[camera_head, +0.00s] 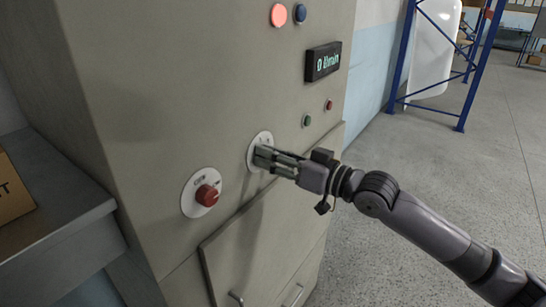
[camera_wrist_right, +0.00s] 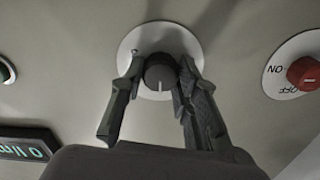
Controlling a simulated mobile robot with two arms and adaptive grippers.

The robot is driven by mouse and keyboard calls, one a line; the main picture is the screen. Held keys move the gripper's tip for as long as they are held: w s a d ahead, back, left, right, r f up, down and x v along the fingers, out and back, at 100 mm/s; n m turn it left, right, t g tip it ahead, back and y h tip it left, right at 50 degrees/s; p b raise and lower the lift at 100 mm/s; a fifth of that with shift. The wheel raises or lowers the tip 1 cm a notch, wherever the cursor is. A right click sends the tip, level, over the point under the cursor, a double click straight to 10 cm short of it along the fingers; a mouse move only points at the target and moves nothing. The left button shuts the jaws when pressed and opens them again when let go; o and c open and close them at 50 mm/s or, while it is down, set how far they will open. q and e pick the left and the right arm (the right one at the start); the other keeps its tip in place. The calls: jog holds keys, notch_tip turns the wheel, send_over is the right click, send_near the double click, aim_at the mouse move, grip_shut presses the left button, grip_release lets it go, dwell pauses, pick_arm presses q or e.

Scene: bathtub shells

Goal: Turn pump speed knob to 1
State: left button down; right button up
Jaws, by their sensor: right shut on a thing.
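The pump speed knob (camera_wrist_right: 158,72) is a dark round knob with a pale pointer line, on a round white dial plate (camera_wrist_right: 160,34). In the wrist view the pointer line runs toward the bottom of the picture. In the head view the dial plate (camera_head: 260,138) sits on the beige cabinet front, and the knob is hidden behind my right gripper (camera_head: 264,156). My right gripper's fingers (camera_wrist_right: 160,66) are on both sides of the knob, shut on it. The dial's marks are too small to read surely. My left gripper is not in view.
A red ON/OFF knob (camera_head: 207,195) is left of the dial. A dark display (camera_head: 322,62) with a green reading, which looks like 0, is above right. Small green (camera_head: 307,120) and red (camera_head: 329,105) buttons are nearby. Open floor (camera_head: 440,160) lies to the right.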

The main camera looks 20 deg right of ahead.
jog(key=shift+f, duration=0.1)
dwell(0.4)
jog(key=o, duration=1.2)
jog(key=shift+c, duration=0.2)
jog(key=shift+s, duration=0.1)
jog(key=v, duration=0.7)
jog(key=shift+d, duration=0.15)
jog(key=shift+s, duration=0.15)
